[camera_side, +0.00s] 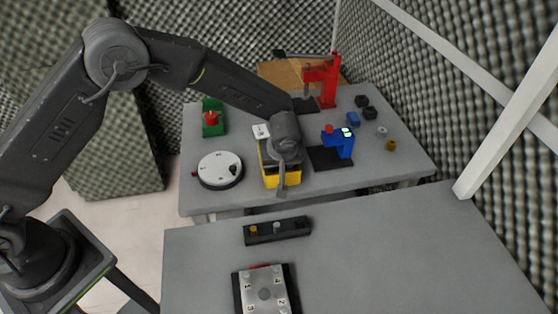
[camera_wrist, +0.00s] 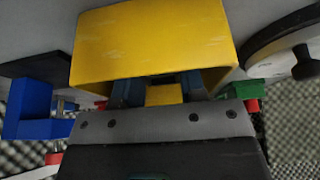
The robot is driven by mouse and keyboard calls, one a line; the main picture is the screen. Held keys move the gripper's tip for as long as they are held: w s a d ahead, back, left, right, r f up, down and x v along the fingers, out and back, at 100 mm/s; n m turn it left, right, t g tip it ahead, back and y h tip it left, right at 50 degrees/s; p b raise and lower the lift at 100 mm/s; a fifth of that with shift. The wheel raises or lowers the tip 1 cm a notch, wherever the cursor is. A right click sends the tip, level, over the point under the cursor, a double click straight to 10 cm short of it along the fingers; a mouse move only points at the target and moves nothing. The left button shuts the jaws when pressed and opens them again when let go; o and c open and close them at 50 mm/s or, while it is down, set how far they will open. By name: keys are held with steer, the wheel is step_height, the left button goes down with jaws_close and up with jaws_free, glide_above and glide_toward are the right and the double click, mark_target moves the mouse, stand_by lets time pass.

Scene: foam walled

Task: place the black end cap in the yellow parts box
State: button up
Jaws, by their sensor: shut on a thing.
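The yellow parts box (camera_side: 270,176) stands near the front edge of the back table, partly covered by my arm. In the wrist view the box's yellow wall (camera_wrist: 150,42) fills the upper middle. My gripper (camera_wrist: 160,90) reaches down past the box's rim, with its two dark fingers on either side of a strip of yellow. The fingertips are hidden behind the near wall. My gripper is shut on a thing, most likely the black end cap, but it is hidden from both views.
A white round dial (camera_side: 220,169) stands close left of the box, and a blue stand (camera_side: 338,143) close right. A red press (camera_side: 322,79) is behind. Small black parts (camera_side: 368,113), a blue block (camera_side: 353,119) and a brown part (camera_side: 390,145) lie at the right.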

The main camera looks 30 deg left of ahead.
steer(key=shift+f, duration=0.1)
steer(key=o, duration=0.6)
steer(key=shift+o, duration=0.2)
steer(key=v, duration=1.2)
steer(key=shift+r, duration=0.25)
